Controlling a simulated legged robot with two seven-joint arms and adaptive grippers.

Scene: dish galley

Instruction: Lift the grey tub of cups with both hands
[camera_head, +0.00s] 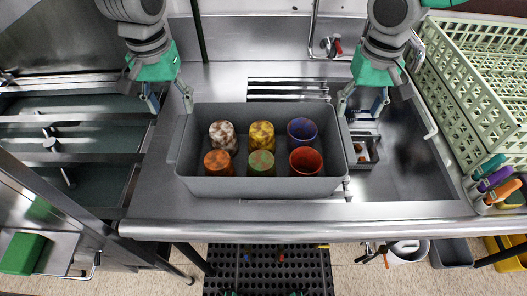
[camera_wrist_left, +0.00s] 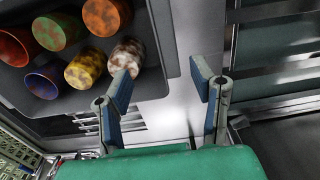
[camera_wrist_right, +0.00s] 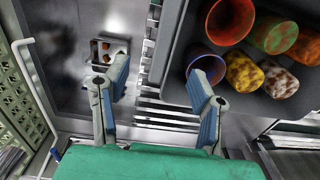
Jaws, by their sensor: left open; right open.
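The grey tub (camera_head: 262,190) stands on the steel counter with several cups in two rows. The back row holds a brown-and-white cup (camera_head: 222,134), a yellow cup (camera_head: 261,134) and a blue cup (camera_head: 302,130). The front row holds an orange cup (camera_head: 217,162), a green cup (camera_head: 261,162) and a red cup (camera_head: 306,161). My left gripper (camera_head: 171,108) is open near the tub's back left corner; in the left wrist view its fingers (camera_wrist_left: 165,75) are apart with nothing between them. My right gripper (camera_head: 359,114) is open near the back right corner, its fingers (camera_wrist_right: 160,85) apart and empty.
A green dish rack (camera_head: 480,90) stands at the right, with coloured-handled items (camera_head: 495,180) by its front corner. A small steel strainer box (camera_head: 363,152) lies in the sink right of the tub. A dark sunken basin (camera_head: 70,150) is at the left.

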